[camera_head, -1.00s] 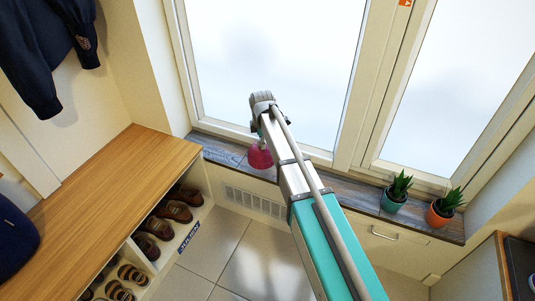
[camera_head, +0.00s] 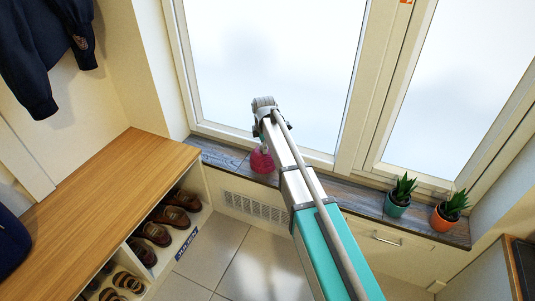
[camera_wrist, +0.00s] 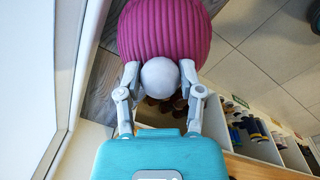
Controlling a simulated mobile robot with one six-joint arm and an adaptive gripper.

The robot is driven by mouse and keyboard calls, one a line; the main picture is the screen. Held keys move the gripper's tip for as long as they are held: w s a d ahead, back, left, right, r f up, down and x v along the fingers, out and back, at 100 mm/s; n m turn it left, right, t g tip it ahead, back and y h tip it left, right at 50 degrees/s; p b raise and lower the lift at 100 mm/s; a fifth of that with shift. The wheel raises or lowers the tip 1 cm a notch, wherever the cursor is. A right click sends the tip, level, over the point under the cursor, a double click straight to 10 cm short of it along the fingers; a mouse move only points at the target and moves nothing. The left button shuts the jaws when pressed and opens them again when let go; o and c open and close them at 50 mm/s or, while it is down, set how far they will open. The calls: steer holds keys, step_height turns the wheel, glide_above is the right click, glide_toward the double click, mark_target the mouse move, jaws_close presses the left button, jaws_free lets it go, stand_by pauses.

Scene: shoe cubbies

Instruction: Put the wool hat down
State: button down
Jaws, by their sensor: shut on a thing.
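The wool hat (camera_wrist: 165,28) is a ribbed magenta-pink hat with a pale grey pompom (camera_wrist: 160,78). In the wrist view my gripper (camera_wrist: 160,82) is shut on it at the pompom, one finger on each side. In the head view the hat (camera_head: 262,161) hangs below the end of my arm, in front of the window and over the dark wooden sill (camera_head: 225,154). I cannot tell whether its lower edge touches the sill. My gripper is mostly hidden behind the arm in the head view.
A wooden bench (camera_head: 105,195) with shoe cubbies stands at left, holding several brown shoes (camera_head: 173,217). Two potted plants, one in a teal pot (camera_head: 396,207) and one in an orange pot (camera_head: 443,218), stand on the sill at right. The sill's left part is clear.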

steer(key=shift+f+b, duration=1.35)
steer(key=shift+f, duration=0.25)
steer(key=shift+f, duration=0.15)
steer(key=shift+c, duration=1.2)
jaws_free()
steer(key=r+p, duration=1.2)
steer(key=shift+s+d+r, duration=0.1)
steer(key=shift+s+r, duration=0.1)
steer(key=shift+s, duration=0.15)
